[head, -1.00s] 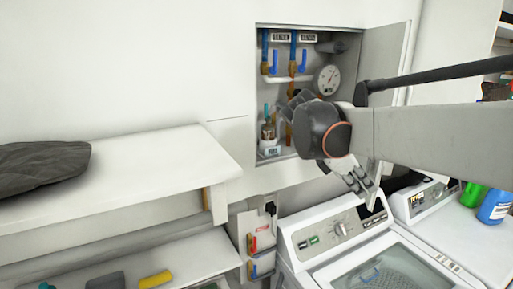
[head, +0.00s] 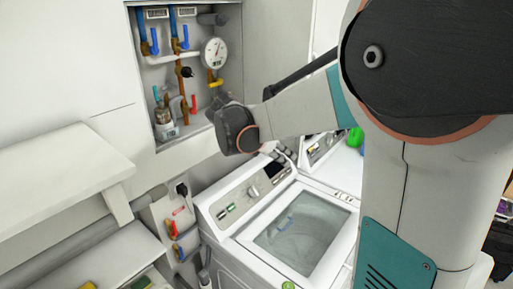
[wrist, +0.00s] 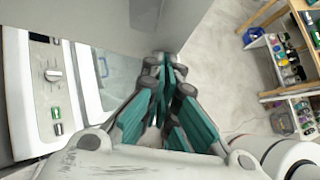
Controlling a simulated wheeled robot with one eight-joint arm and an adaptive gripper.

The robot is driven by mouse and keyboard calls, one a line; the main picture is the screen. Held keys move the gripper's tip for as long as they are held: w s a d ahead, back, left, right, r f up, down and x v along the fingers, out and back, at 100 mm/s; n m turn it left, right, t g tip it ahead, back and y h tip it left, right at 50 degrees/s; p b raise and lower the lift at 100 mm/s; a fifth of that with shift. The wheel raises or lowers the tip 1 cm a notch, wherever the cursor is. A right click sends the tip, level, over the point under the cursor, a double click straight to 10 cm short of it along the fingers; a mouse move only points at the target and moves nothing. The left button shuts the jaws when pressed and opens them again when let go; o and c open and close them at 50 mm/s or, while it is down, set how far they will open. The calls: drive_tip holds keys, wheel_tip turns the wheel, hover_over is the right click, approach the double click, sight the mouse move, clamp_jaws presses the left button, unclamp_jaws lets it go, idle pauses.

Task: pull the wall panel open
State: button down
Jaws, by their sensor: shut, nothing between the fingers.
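The wall panel (head: 278,45) is a light grey door at the right side of a recessed wall box (head: 150,75). It stands swung open, and the box's inside shows. In the wrist view a plain grey upright surface (wrist: 120,25), which looks like the panel, lies just beyond my fingers. My gripper (wrist: 165,65) has teal-padded fingers that are shut and empty. Its fingertips are close to the lower edge of that surface; I cannot tell whether they touch. In the head view my arm mostly hides the gripper, low by the panel.
Pipes, blue valves and a round gauge (head: 214,52) fill the box. A white washing machine (head: 225,240) stands below it. A white shelf (head: 60,165) juts out at left. In the wrist view, open floor (wrist: 225,75) lies right of my fingers, with a stocked rack (wrist: 290,60) beyond.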

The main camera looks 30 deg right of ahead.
drive_tip(key=shift+s+d, duration=0.15)
drive_tip(key=shift+d, duration=0.9)
